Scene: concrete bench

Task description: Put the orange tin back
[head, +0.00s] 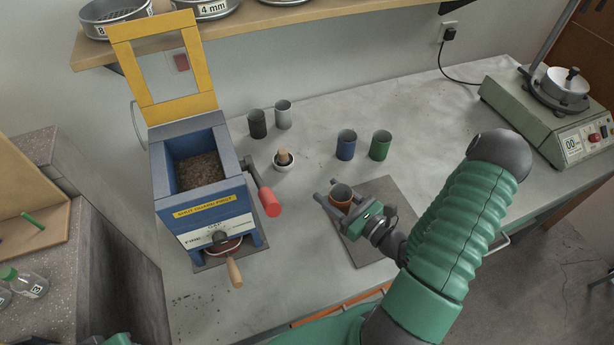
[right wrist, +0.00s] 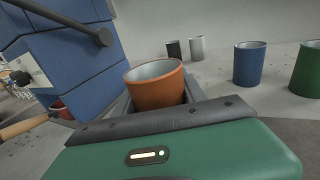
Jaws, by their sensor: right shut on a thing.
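The orange tin (head: 341,194) is an open-topped cup, held over the left edge of a dark grey mat (head: 378,196) on the bench. My right gripper (head: 332,198) is shut on the tin, with a finger on either side. In the right wrist view the tin (right wrist: 156,86) stands between the fingers, its rim showing and its inside looking empty; its lower part is hidden. I cannot tell whether its base touches the mat. My left gripper is out of sight.
Blue (head: 346,145) and green (head: 381,145) tins stand behind the mat. Black (head: 257,124) and grey (head: 283,114) tins and a small mortar (head: 284,161) are further left.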

